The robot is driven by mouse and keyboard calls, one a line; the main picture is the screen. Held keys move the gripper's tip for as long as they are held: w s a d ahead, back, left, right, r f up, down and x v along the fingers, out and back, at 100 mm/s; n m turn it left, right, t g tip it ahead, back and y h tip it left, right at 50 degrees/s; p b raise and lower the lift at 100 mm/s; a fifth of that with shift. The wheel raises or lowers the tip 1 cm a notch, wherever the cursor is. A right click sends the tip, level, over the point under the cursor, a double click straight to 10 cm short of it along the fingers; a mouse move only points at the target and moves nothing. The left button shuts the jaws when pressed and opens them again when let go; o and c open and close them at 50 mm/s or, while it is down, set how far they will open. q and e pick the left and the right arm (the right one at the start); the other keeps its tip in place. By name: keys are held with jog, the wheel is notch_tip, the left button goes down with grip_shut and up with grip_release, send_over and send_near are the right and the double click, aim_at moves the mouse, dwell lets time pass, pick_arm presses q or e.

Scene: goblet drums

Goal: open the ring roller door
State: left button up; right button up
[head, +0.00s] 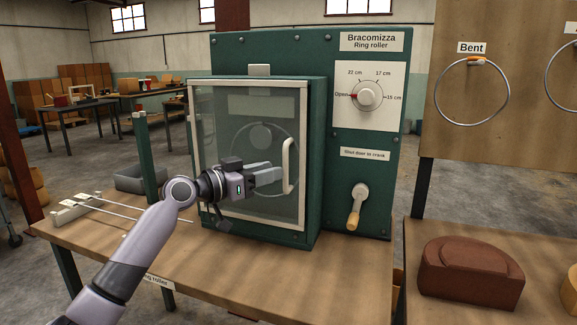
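The ring roller (365,185) is a green machine on a wooden table. Its glazed door (225,130), with a pale frame, appears shut at the front left. A ring shows faintly behind the glass. The door's white upright handle (288,165) is near its right edge. My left gripper (275,173) is in front of the door, just left of the handle. Its fingers look apart and empty, pointing right towards the handle; I see no clear grip on it. The gripper hides part of the glass. My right gripper is out of view.
A dial (368,95) points to "Open" on the machine's right panel, above a crank (357,206). Pale rods (130,208) and a grey tray (140,178) lie on the left. A brown block (470,272) sits on the right table, below a board with rings (472,92).

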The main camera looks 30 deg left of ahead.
aim_at(286, 187)
pick_arm(q)
jog(key=shift+p+x, duration=0.4)
jog(key=shift+x, duration=2.25)
grip_shut()
